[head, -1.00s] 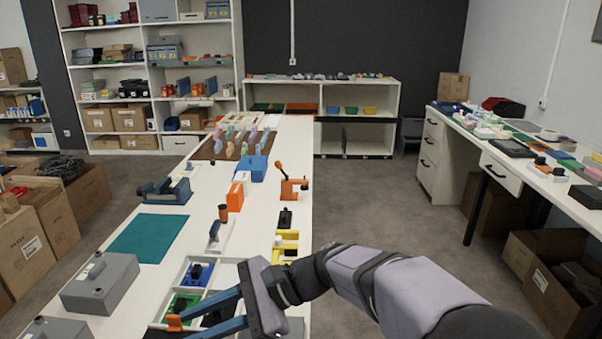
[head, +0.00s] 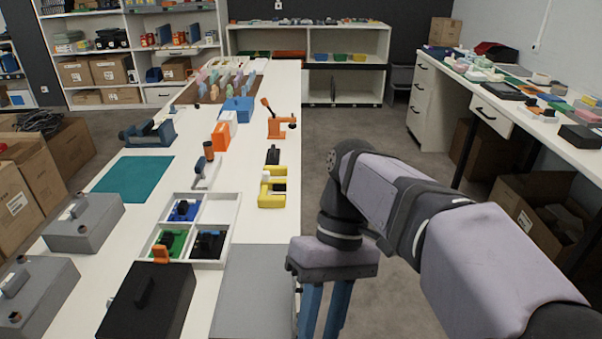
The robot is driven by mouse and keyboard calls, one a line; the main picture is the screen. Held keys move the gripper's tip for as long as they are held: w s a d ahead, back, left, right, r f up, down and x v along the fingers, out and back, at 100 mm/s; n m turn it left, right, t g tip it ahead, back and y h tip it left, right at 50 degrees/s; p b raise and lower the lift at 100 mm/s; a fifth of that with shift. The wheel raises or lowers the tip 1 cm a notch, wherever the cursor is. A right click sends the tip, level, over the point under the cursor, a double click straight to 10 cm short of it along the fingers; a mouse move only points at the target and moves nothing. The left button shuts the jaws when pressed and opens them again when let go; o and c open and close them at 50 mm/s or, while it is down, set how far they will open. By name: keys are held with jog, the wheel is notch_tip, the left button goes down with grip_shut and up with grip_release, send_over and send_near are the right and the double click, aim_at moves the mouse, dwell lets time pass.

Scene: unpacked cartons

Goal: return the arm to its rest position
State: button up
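My gripper (head: 325,312) hangs downward at the lower middle of the head view, past the right edge of the long white table (head: 258,210). Its two blue fingers run out of the bottom of the picture, so their tips are hidden. A gap shows between the fingers, and I see nothing held in the visible part. A white divided tray (head: 217,210) lies on the table to the left of my gripper. It holds a blue piece (head: 183,211), a green piece (head: 170,243) and a black piece (head: 208,244); one compartment is empty.
A black box (head: 148,302) and a grey panel (head: 254,290) lie at the table's near end. A yellow holder (head: 272,188) stands by the right edge. Grey boxes (head: 85,222) are at the left. Open floor (head: 370,145) lies right of the table, before the side bench (head: 497,112).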

jog(key=w+d+f+m+t+h+p, duration=0.1)
jog(key=d+f+m+t+h+p, duration=0.1)
jog(key=d+f+m+t+p, duration=0.75)
notch_tip(320, 180, up, 16)
jog(key=d+n+g+p, duration=0.2)
jog(key=n+g+p, duration=0.2)
jog(key=p, duration=1.2)
jog(key=shift+w+d+p, duration=0.3)
jog(key=shift+d+p, duration=0.05)
jog(key=shift+p, duration=0.05)
